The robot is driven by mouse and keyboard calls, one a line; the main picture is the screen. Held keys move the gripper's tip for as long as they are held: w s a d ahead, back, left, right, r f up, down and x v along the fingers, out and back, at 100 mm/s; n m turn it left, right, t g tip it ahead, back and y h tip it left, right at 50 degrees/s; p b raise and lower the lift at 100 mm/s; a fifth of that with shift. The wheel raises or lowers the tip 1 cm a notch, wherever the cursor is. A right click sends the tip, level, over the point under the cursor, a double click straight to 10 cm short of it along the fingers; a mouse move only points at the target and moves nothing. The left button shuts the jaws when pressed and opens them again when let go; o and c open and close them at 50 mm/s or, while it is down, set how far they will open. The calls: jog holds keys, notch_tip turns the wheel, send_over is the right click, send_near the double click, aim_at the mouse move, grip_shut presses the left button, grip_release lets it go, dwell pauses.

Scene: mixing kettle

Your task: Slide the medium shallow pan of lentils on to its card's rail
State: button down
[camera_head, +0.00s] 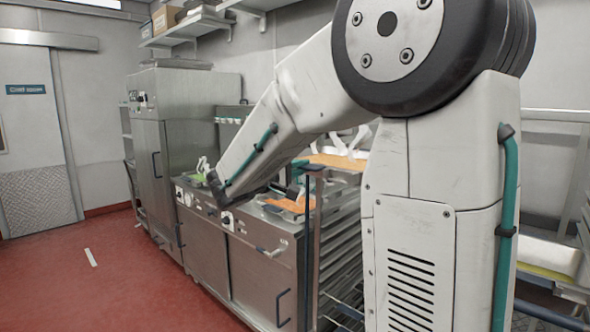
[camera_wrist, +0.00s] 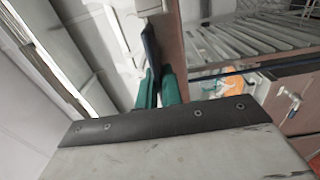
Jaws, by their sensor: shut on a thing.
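My gripper (camera_wrist: 155,88), with teal fingers, shows in the wrist view. Its fingers are shut together on something narrow that I cannot make out clearly. A brown upright strip (camera_wrist: 174,55) runs close beside the fingertips. The rack (camera_wrist: 262,40) with several parallel rails lies to the right of the gripper. The rack also shows in the head view (camera_head: 342,235), partly hidden by my arm. I cannot pick out the medium pan of lentils or the rail's card in either view.
A steel counter (camera_head: 245,262) with doors and handles stands left of the rack. Orange food (camera_head: 291,205) lies on its top, and it also shows in the wrist view (camera_wrist: 238,84). A tall steel cabinet (camera_head: 180,150) stands behind.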

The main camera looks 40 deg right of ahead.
jog(key=shift+w+d+r, duration=0.1)
jog(key=shift+w+d, duration=0.1)
jog(key=shift+d, duration=1.85)
jog(key=shift+w+d, duration=0.15)
jog(key=shift+d, duration=1.85)
send_near(360, 150)
jog(key=shift+s+a+r, duration=0.1)
jog(key=shift+s+a, duration=0.2)
jog(key=shift+a, duration=0.35)
jog(key=shift+w+d, duration=0.2)
jog(key=shift+d, duration=2.4)
jog(key=shift+w+d, duration=0.2)
jog(key=shift+d, duration=2.45)
jog(key=shift+d+f, duration=0.25)
jog(key=shift+d, duration=0.1)
